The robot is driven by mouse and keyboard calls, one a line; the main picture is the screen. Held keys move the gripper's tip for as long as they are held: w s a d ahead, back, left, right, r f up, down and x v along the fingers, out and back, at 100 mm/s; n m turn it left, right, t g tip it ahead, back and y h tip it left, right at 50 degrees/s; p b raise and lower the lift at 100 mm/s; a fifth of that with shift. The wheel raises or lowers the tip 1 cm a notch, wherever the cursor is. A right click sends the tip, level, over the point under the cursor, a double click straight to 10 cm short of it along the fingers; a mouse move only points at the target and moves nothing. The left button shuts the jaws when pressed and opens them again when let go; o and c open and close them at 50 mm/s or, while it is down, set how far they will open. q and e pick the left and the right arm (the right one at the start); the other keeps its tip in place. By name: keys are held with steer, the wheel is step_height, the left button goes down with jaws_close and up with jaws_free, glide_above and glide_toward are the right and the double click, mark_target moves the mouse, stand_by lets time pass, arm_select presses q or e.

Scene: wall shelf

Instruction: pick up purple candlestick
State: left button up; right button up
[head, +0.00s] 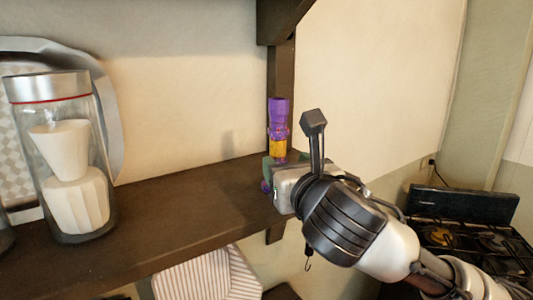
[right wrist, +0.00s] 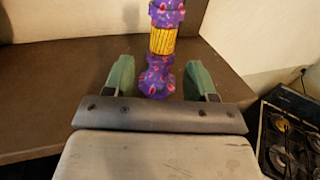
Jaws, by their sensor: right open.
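The purple candlestick (head: 278,118), with a yellow-orange band, stands upright near the right end of the dark wooden shelf (head: 185,205). My right gripper (head: 268,172) is at the shelf's right end, at the candlestick's lower part, which it partly hides in the head view. In the right wrist view, the two green fingers (right wrist: 161,78) are open, one on each side of the candlestick's base (right wrist: 157,80). I see gaps between the base and both fingers. My left gripper is not in view.
A glass jar (head: 105,170) with a metal lid and white contents stands at the shelf's left, before a patterned tray (head: 17,165). A shelf post (head: 281,80) rises behind the candlestick. A stove (head: 470,240) is at lower right. The shelf's middle is clear.

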mark_target(274, 150)
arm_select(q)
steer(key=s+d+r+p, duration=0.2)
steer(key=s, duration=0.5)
arm_select(e)
steer(key=shift+w+a+r, duration=0.15)
steer(key=shift+w+r, duration=0.4)
steer(key=shift+w, duration=0.1)
steer(key=p+x, duration=0.1)
steer(key=x, duration=0.2)
steer(key=p+x, duration=0.2)
steer(key=x, duration=0.1)
steer(key=shift+f, duration=0.25)
steer(key=shift+w+f, duration=0.1)
steer(key=shift+w, duration=0.1)
steer(key=shift+c, duration=0.6)
steer(key=c, duration=0.7)
jaws_close()
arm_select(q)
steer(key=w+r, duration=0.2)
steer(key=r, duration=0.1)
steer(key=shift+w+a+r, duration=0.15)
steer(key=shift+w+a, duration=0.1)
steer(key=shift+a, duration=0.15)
